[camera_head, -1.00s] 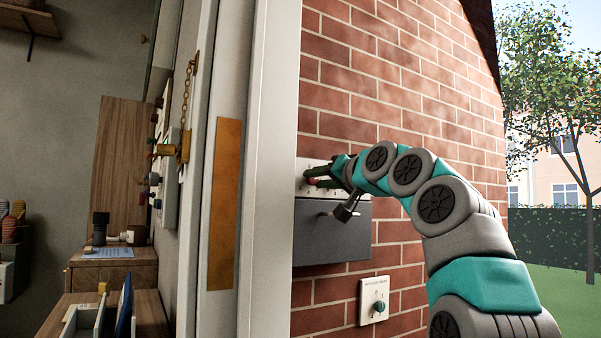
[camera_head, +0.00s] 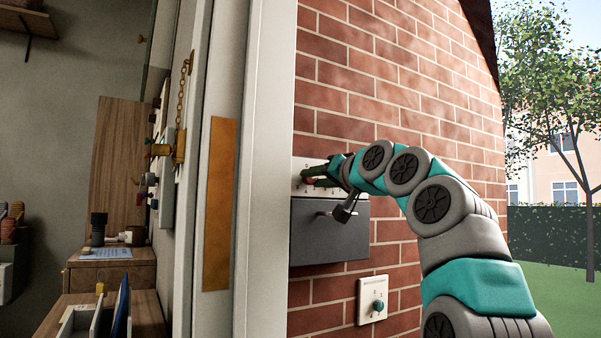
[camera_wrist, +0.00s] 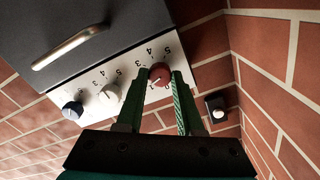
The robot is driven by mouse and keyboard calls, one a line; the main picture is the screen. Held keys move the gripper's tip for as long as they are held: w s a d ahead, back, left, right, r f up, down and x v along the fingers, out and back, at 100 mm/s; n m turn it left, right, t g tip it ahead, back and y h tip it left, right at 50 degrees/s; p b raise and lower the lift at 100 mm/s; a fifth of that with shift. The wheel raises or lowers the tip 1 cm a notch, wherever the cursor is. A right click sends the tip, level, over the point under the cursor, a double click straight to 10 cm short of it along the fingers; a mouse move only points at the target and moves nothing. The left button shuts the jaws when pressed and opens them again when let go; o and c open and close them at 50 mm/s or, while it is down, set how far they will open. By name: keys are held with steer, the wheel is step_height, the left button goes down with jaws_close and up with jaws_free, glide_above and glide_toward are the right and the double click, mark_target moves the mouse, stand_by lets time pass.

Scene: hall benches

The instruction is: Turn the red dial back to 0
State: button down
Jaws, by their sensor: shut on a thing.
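The red dial (camera_wrist: 159,76) sits on a white panel (camera_wrist: 95,76) with printed numbers, on the brick wall. In the wrist view my gripper (camera_wrist: 160,82) has one finger on each side of the dial and is shut on it. A pale pointer line shows on the dial's face; I cannot tell which number it points to. In the head view the dial (camera_head: 309,180) is small and partly hidden by my gripper (camera_head: 318,178).
A white knob (camera_wrist: 111,94) and a dark blue knob (camera_wrist: 73,110) share the panel. A grey box with a bar handle (camera_head: 330,240) adjoins it below. A white door frame (camera_head: 268,170) stands to the left.

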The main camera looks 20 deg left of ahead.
steer(key=shift+s+d+r, duration=0.1)
steer(key=shift+r, duration=0.35)
steer(key=shift+a+f+n, duration=0.25)
steer(key=shift+f+n, duration=0.3)
steer(key=shift+n, duration=0.15)
stand_by(0.7)
steer(key=shift+n, duration=0.3)
steer(key=n, duration=0.1)
steer(key=n+p, duration=0.1)
steer(key=n, duration=0.1)
steer(key=shift+w, duration=0.25)
steer(key=n+p, duration=0.3)
steer(key=n, duration=0.2)
steer(key=shift+s+d+r+n, duration=0.1)
steer(key=shift+n, duration=0.2)
steer(key=n+p, duration=0.2)
steer(key=n, duration=0.2)
steer(key=shift+n, duration=0.3)
